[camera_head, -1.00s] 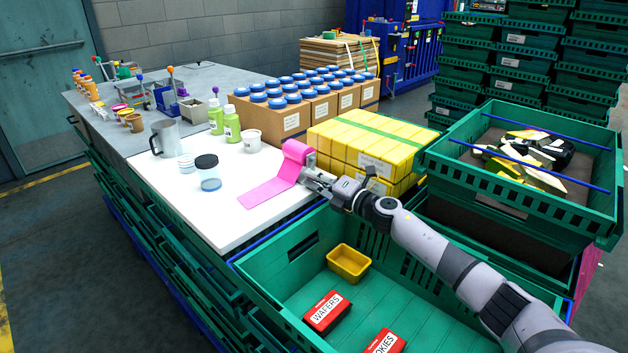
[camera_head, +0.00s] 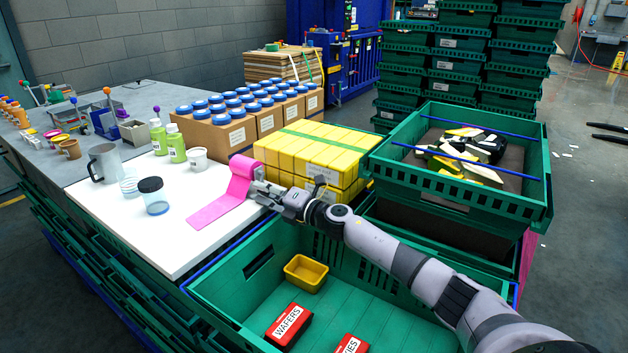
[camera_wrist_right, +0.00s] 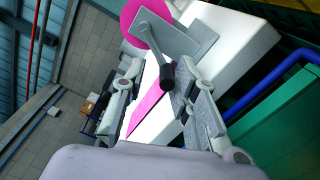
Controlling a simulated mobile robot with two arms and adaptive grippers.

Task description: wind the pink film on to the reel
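The pink film lies as a flat strip (camera_head: 215,209) on the white board, and its upper end runs up to the reel (camera_head: 243,168). In the right wrist view the pink reel (camera_wrist_right: 142,14) sits at the top beside a grey plate, with a crank arm ending in a black handle (camera_wrist_right: 167,76). My right gripper (camera_head: 261,189) is beside the reel. In the right wrist view its fingers stand apart, with the black handle near the tips between them; I see no clear grip on it. My left gripper is not in view.
Yellow packs (camera_head: 310,160) stand just behind my right gripper. A green crate (camera_head: 225,292) with wafers and a yellow tub is below my arm.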

